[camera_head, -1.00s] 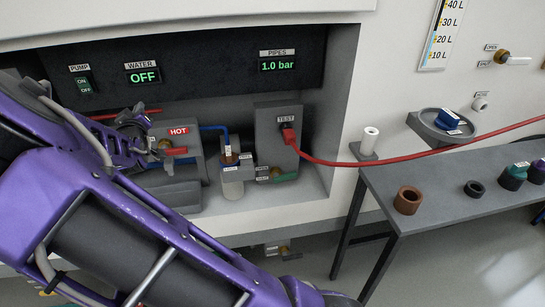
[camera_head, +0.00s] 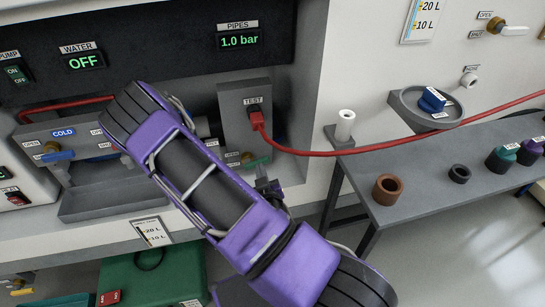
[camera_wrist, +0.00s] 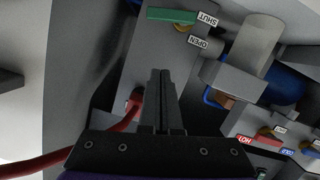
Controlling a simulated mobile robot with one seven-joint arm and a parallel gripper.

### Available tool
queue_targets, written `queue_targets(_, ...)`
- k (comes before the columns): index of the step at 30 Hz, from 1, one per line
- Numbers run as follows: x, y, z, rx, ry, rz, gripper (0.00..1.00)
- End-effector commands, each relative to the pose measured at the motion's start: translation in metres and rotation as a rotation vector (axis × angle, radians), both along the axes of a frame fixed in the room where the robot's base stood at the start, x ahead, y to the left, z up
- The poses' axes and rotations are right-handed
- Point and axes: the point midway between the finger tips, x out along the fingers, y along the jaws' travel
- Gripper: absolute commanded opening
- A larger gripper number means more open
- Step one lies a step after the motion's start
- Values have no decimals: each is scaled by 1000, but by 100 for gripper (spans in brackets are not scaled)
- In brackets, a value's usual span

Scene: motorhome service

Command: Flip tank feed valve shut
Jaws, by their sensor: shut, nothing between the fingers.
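No readable label names the tank feed valve. A valve with a green handle (camera_head: 257,162) sits low on the grey test block (camera_head: 232,112). In the wrist view its green handle (camera_wrist: 184,15) lies beside SHUT and OPEN tags, which appear upside down. A brass valve with a white handle (camera_head: 514,30) is on the wall at upper right, with OPEN and shut tags to its left. My gripper (camera_wrist: 161,73) is shut and empty in front of the test block, apart from the green handle. My arm hides part of the recess in the head view.
A red hose (camera_head: 330,152) runs from the test port to the right across the workspace. A table (camera_head: 420,197) at right holds a brown ring (camera_head: 387,189) and other round parts. A blue-handled cold valve (camera_head: 56,155) is at left. The pipes display (camera_head: 239,41) reads 1.0 bar.

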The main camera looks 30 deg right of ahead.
Motion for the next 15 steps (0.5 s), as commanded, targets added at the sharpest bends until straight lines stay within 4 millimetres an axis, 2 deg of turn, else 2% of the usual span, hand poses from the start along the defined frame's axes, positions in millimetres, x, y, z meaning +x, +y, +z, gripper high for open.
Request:
queue_targets(5, 6, -3, -4, 8, 0, 0, 0)
queue_targets(8, 21, -7, -7, 7, 0, 0, 0)
queue_targets(15, 70, -20, -20, 5, -1, 1, 0)
